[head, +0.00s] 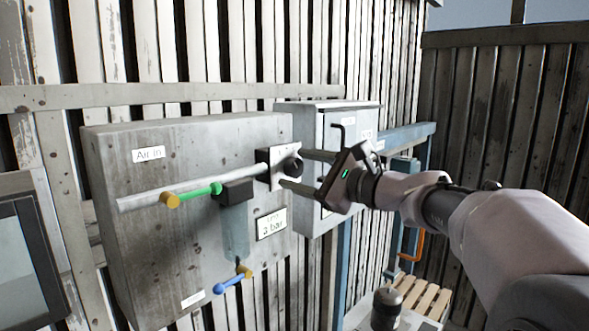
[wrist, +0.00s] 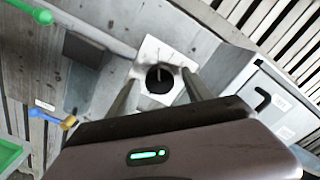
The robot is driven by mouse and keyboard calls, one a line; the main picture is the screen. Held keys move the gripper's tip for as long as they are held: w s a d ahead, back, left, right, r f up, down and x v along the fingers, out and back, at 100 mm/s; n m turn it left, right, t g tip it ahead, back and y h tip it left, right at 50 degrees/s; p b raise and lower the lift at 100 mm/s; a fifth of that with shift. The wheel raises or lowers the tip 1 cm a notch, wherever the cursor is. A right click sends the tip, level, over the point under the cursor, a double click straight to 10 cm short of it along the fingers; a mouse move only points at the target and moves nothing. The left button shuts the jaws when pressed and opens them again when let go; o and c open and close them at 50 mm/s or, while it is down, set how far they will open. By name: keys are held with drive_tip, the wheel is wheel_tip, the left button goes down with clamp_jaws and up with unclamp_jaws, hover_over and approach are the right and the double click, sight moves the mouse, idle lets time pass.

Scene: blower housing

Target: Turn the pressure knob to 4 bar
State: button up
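The black round pressure knob (head: 294,165) sits on a pale square plate on the front of the grey panel box. In the wrist view the knob (wrist: 160,82) shows a light mark near its upper edge; I cannot read a scale. My gripper (head: 292,168) is in front of the plate with its fingers spread, one above and one below the knob in the head view. In the wrist view the fingers (wrist: 158,78) lie left and right of the knob with gaps. Contact with the plate cannot be told.
A pipe (head: 150,194) with a green-handled valve (head: 200,191) and a filter bowl (head: 235,232) lie left of the knob. A blue valve handle (head: 229,285) is lower. A bar label (head: 271,223) is below. A grey cabinet (head: 336,135) with a black handle stands close right.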

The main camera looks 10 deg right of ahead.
clamp_jaws()
drive_tip(key=shift+m, duration=0.3)
drive_tip(key=m+p, duration=0.2)
drive_tip(key=m, duration=0.1)
drive_tip(key=shift+m+p, duration=0.65)
drive_tip(key=shift+m, duration=0.75)
drive_tip(key=shift+o, duration=0.3)
unclamp_jaws()
